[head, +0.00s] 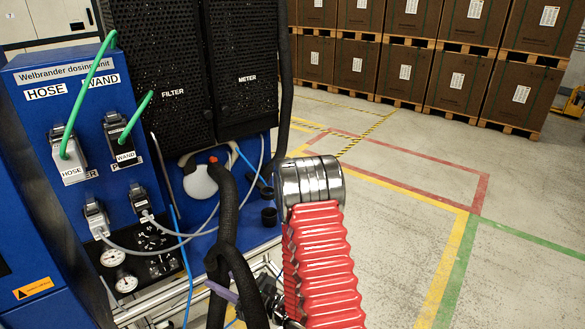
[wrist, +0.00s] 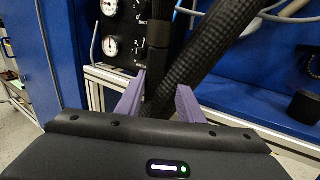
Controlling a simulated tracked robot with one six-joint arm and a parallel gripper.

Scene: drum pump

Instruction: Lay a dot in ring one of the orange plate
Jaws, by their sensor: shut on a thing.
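My gripper (wrist: 158,100) shows in the wrist view as two purple fingers closed on a black sleeved hose (wrist: 200,65), with a smooth black tube beside it. Whether the grip is on the hose or on a wand at its end is hard to tell. In the head view a purple finger of my gripper (head: 222,292) shows low in the middle, partly behind the black hose (head: 226,215). The lower end of the held thing is hidden. The orange plate, its rings and any dot are not visible in either view.
The blue dosing unit (head: 55,90) stands at the left, with HOSE and WAND plugs, green cables and gauges (head: 126,283). A white round vessel (head: 200,183) and black cups (head: 268,216) sit on its blue shelf. Stacked brown boxes (head: 458,85) line the back; marked floor at right is clear.

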